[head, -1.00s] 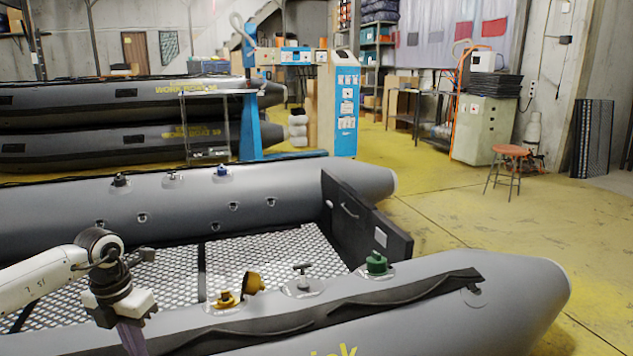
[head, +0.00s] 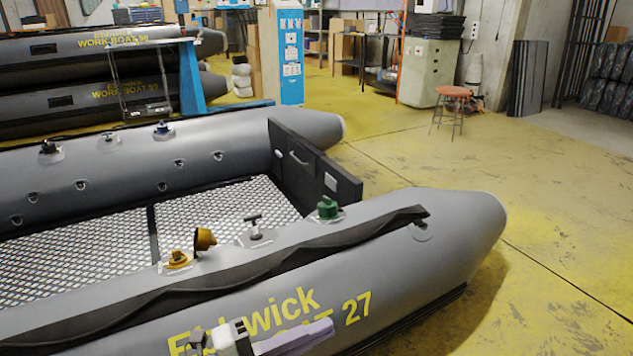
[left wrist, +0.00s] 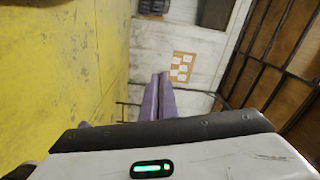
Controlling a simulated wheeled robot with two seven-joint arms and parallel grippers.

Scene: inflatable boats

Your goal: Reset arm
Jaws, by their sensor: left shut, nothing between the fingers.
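My left gripper (head: 322,330) is low in the head view, in front of the outer side of the near grey boat tube. Its purple fingers point right and are together, with nothing between them. They also show shut in the left wrist view (left wrist: 160,80), pointing toward a wall. Whether the gripper touches the boat cannot be told. The grey inflatable boat (head: 455,215) carries yellow lettering with "27". My right gripper is not in view.
On the near tube are a yellow valve (head: 177,260) with its cap open, a black T-handle (head: 253,222) and a green cap (head: 327,207). A red stool (head: 454,92) stands behind. Yellow floor (head: 570,260) at right is clear. A noticeboard (left wrist: 181,66) hangs on the wall.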

